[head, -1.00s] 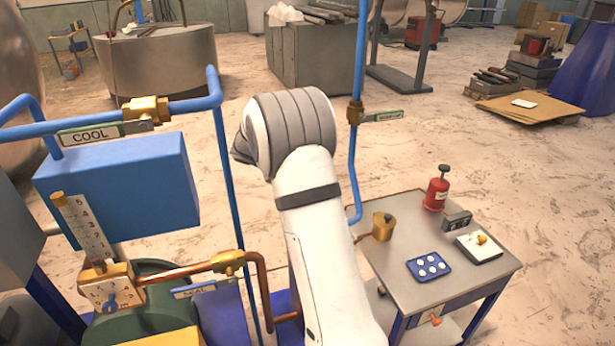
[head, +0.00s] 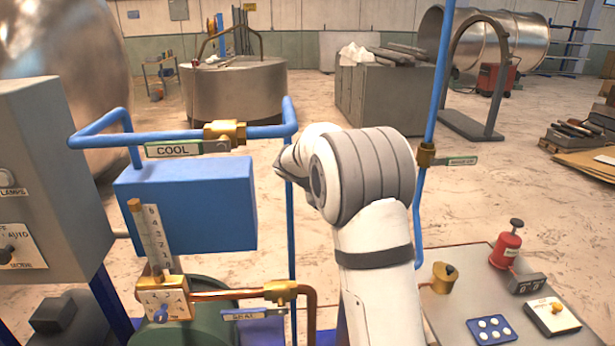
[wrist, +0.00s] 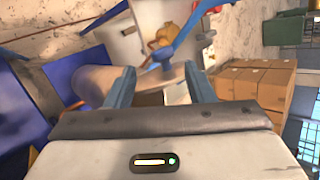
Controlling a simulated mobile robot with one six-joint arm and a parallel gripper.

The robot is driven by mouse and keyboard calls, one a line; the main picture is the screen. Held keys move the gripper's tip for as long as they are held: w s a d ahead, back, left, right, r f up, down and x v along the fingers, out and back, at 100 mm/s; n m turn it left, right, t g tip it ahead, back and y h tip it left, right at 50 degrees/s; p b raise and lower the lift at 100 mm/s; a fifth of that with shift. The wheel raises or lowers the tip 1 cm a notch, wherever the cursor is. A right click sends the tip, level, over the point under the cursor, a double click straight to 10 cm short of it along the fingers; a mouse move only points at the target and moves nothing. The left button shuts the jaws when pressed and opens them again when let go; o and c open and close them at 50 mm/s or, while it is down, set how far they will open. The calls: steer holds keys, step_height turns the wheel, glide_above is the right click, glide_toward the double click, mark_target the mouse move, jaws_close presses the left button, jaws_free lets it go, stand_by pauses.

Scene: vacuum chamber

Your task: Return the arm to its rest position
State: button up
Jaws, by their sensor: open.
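My arm rises from the bottom of the head view, white with grey bands, and bends at a large grey-ribbed joint. My gripper is hidden in the head view. In the wrist view my gripper (wrist: 158,88) shows two blue-grey fingers standing apart with nothing held between them. A blue pipe crosses the wrist view just beyond the fingertips; I cannot tell how close it is.
A blue box (head: 190,205) and blue pipe with a COOL valve (head: 222,135) stand left of my arm. A vertical blue pipe (head: 436,90) stands to its right. Open floor lies behind.

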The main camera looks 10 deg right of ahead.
steer(key=s+a+f+m+y+b, duration=0.1)
steer(key=s+a+m+y+b, duration=0.1)
steer(key=s+m, duration=0.9)
steer(key=s+a+f+m+t+y+b, duration=0.1)
steer(key=s+a+m+y, duration=0.3)
steer(key=s+m, duration=0.7)
steer(key=s+a+f+m+t+y+b, duration=0.1)
steer(key=s+a+f+m+y+b, duration=0.2)
steer(key=s+a+m, duration=0.4)
steer(key=s+m, duration=0.4)
steer(key=s, duration=0.1)
steer(key=shift+s+f+b, duration=0.15)
steer(key=shift+f+b, duration=0.05)
steer(key=shift+b, duration=0.1)
